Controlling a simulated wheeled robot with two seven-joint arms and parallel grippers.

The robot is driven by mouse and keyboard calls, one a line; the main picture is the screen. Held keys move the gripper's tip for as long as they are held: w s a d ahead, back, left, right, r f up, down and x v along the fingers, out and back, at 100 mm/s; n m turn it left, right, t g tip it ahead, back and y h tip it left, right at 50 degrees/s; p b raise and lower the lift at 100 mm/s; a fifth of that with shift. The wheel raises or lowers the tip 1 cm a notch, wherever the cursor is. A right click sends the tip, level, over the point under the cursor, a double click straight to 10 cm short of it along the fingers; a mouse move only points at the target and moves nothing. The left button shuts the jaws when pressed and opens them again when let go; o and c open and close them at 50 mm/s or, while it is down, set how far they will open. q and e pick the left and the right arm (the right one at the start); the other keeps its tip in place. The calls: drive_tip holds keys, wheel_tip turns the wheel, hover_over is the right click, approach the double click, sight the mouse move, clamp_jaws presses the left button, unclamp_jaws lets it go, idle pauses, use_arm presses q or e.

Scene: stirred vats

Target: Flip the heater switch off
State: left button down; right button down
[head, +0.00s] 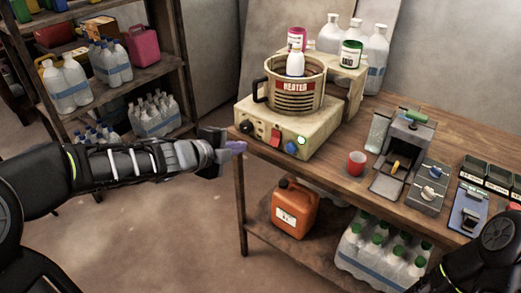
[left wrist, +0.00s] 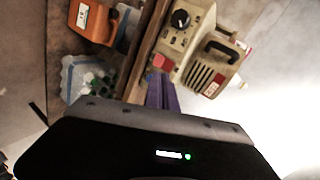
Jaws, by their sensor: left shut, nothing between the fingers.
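The heater (head: 318,133) is a cream box on the wooden table with a ribbed pot labelled HEATER (head: 292,86) on top. Its front has a black knob (head: 246,128), a red switch (head: 275,137) and a lit green lamp (head: 302,140). I cannot tell which way the red switch is tipped. My left gripper (head: 238,147) is shut and empty, just left of and in front of the heater's front face. In the left wrist view its purple fingers (left wrist: 162,94) point toward the red switch (left wrist: 160,63), with a small gap apparent. My right gripper is out of view.
The wooden table (head: 338,190) also holds a red cup (head: 357,163), a grey device (head: 407,150) and white jugs (head: 376,60). An orange canister (head: 295,208) and bottle packs (head: 380,255) sit on its lower shelf. A shelf rack (head: 165,70) stands at left.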

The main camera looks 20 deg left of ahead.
use_arm(q)
drive_tip(key=shift+s+a+f+m, duration=0.1)
drive_tip(key=shift+f+m, duration=0.05)
drive_tip(key=shift+m, duration=0.45)
drive_tip(key=shift+s+a+f+m, duration=0.1)
drive_tip(key=shift+f+m, duration=0.05)
drive_tip(key=shift+m, duration=0.45)
drive_tip(key=shift+d, duration=0.15)
drive_tip(key=shift+w, duration=0.1)
drive_tip(key=b, duration=0.4)
approach(275, 138)
drive_tip(key=w+f, duration=0.4)
drive_tip(key=f, duration=0.1)
drive_tip(key=shift+w+d+f, duration=0.1)
drive_tip(key=shift+w+d, duration=0.35)
drive_tip(key=shift+d, duration=0.1)
